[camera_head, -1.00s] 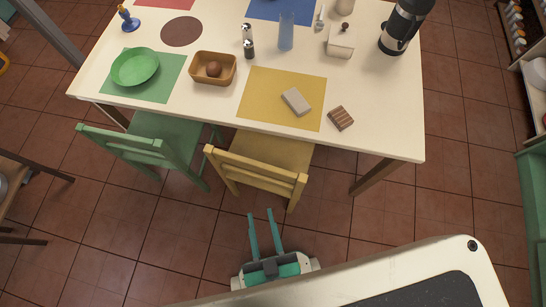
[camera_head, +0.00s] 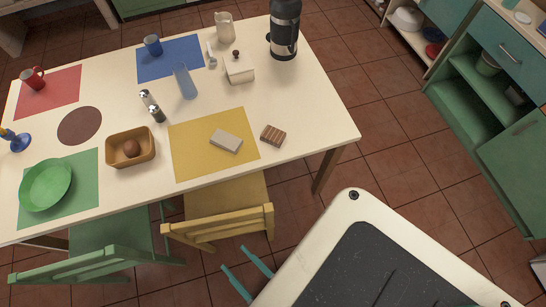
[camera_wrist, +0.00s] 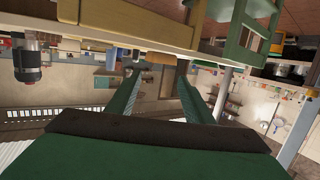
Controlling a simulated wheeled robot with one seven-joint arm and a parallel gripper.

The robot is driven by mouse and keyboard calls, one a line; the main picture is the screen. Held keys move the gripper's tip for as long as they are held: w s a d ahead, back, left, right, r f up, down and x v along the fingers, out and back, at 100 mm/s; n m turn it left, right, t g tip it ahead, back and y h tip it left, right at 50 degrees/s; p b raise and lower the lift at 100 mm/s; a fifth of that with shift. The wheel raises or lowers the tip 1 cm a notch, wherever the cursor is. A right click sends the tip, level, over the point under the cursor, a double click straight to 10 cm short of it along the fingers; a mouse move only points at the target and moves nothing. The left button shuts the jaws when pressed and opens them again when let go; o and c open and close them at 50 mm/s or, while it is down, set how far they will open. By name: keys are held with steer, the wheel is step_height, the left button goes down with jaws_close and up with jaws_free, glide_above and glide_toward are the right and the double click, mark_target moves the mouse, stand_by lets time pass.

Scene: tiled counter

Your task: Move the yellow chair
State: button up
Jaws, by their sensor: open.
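The yellow chair (camera_head: 225,195) stands at the near side of the table, its seat partly under the tabletop and its slatted backrest towards me. My gripper (camera_head: 233,257) is just in front of the backrest, low and on the near side. Its two teal fingers are apart with nothing between them. In the wrist view the fingers (camera_wrist: 157,75) are also spread and empty, and a yellow wooden board (camera_wrist: 130,25), seemingly the chair's back, crosses the top. I cannot tell whether the fingers touch the chair. My own body hides the gripper's base in the head view.
A green chair (camera_head: 105,240) stands left of the yellow one. The white table (camera_head: 300,110) carries mats, a green bowl (camera_head: 46,186), a bread basket (camera_head: 131,148) and a black flask (camera_head: 284,30). Green cabinets (camera_head: 490,110) stand at right. Tiled floor is free right of the table.

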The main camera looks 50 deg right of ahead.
steer(key=w+d+f+m+h, duration=0.1)
steer(key=d+f+m+h, duration=0.3)
steer(key=f, duration=0.9)
steer(key=d+f+h, duration=0.3)
steer(key=d+f, duration=0.2)
steer(key=f, duration=0.8)
steer(key=m+g+h, duration=0.1)
steer(key=m+h, duration=0.2)
glide_toward(271, 227)
steer(key=x, duration=0.5)
steer(key=shift+a+f, duration=0.15)
steer(key=shift+w, duration=0.1)
steer(key=x, duration=1.1)
steer(key=shift+f, duration=0.1)
jaws_close()
